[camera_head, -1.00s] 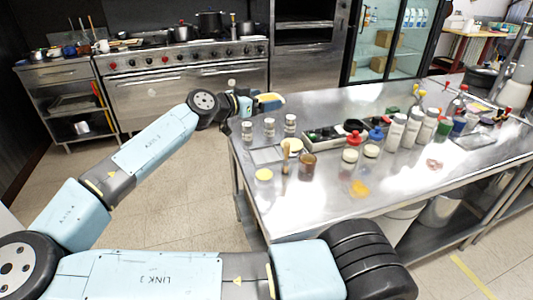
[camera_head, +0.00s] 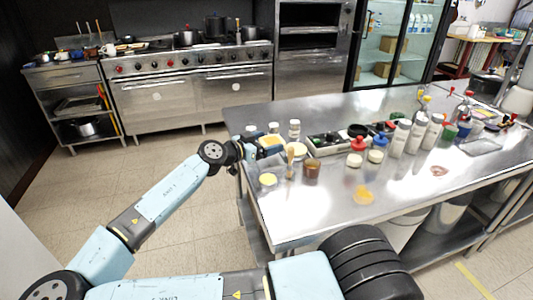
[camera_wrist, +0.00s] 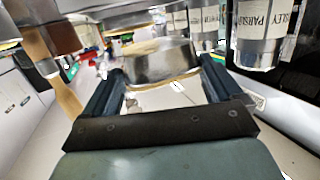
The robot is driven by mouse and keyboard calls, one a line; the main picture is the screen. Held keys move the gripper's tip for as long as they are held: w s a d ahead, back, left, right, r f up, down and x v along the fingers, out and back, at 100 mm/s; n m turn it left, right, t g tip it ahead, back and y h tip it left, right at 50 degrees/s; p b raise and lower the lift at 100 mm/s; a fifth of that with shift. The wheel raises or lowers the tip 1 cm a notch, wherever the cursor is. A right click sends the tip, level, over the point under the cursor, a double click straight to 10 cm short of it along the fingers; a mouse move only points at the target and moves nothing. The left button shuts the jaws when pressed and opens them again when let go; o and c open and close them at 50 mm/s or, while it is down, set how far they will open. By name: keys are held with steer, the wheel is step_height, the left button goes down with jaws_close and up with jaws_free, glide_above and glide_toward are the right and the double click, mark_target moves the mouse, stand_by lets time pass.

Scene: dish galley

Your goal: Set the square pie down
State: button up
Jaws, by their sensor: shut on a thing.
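The square pie (camera_head: 270,141) shows a pale yellow top in the head view, at the left end of the steel table (camera_head: 310,215). In the wrist view the pie (camera_wrist: 160,62) sits in a shiny metal tin between my two fingers. My gripper (camera_head: 262,148) is shut on it and reaches in from the left over the table edge; the fingers also show in the wrist view (camera_wrist: 165,88). I cannot tell whether the tin touches the tabletop.
Labelled spice jars (camera_head: 294,130) stand just behind the pie. A wooden-handled tool (camera_head: 290,160), a brown jar (camera_head: 312,169) and a yellow-topped jar (camera_head: 268,181) stand close in front. A dark tray (camera_head: 330,143) lies to the right. The table's front middle is fairly clear.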

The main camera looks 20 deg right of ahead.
mark_target(266, 161)
steer(key=shift+f, duration=2.05)
steer(key=o, duration=0.9)
steer(key=shift+f, duration=0.1)
